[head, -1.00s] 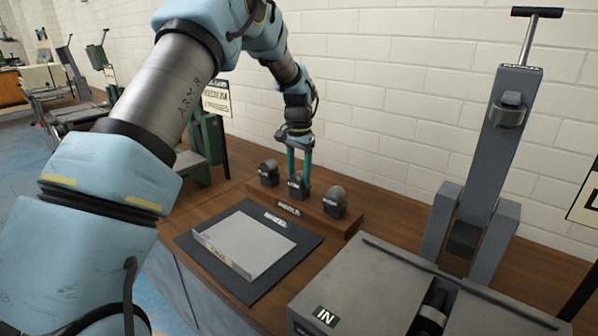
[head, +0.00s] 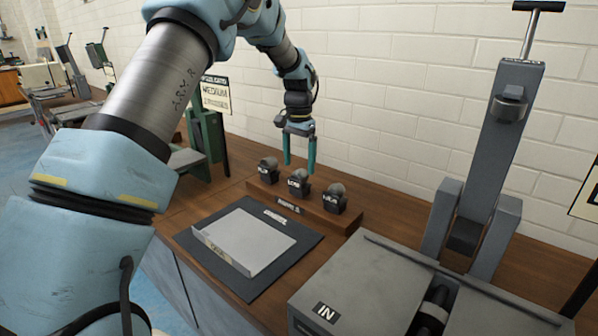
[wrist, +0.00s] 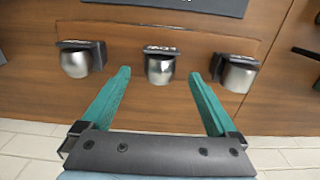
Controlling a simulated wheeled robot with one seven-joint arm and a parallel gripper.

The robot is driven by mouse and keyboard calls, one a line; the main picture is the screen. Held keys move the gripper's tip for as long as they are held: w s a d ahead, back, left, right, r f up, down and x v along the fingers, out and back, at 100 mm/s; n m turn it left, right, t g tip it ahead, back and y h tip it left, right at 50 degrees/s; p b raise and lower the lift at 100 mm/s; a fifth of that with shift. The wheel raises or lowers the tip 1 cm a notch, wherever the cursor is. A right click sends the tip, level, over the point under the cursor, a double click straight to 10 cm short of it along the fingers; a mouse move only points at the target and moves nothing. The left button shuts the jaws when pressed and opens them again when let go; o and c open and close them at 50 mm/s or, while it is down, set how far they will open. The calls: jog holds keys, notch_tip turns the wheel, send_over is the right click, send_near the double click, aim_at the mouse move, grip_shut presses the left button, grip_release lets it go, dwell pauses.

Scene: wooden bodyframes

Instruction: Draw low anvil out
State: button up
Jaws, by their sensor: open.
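Three small dark blocks with rounded metal tops stand in a row on a wooden rack (head: 322,218). The middle one, the low anvil (head: 298,184), carries a small label that seems to read LOW. It also shows in the wrist view (wrist: 160,68), seated in the row. My gripper (head: 299,167) is above the middle block, its two green fingers spread and empty. In the wrist view the gripper (wrist: 160,73) has one finger on either side of the middle block in the picture, with gaps to both.
The left block (head: 268,170) and right block (head: 335,199) stand close on either side. In front lies a grey tray plate (head: 243,240) on a dark mat (head: 285,280).

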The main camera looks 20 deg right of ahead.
aim_at(299, 171)
notch_tip(299, 171, up, 8)
jog(key=b, duration=0.1)
jog(key=shift+f, duration=0.1)
dwell(0.8)
jog(key=a+f+n, duration=0.1)
jog(key=a+n, duration=0.2)
jog(key=a, duration=1)
jog(key=s+a+f+n, duration=0.3)
jog(key=s+a, duration=0.6)
jog(key=a, duration=0.3)
jog(key=s+a+f+n+t, duration=0.1)
jog(key=s+a+f+n, duration=0.2)
jog(key=s+a, duration=0.6)
jog(key=a+n, duration=0.2)
jog(key=a, duration=0.1)
jog(key=shift+a+f+t, duration=0.15)
jog(key=shift+a+t, duration=0.1)
jog(key=shift+t, duration=0.05)
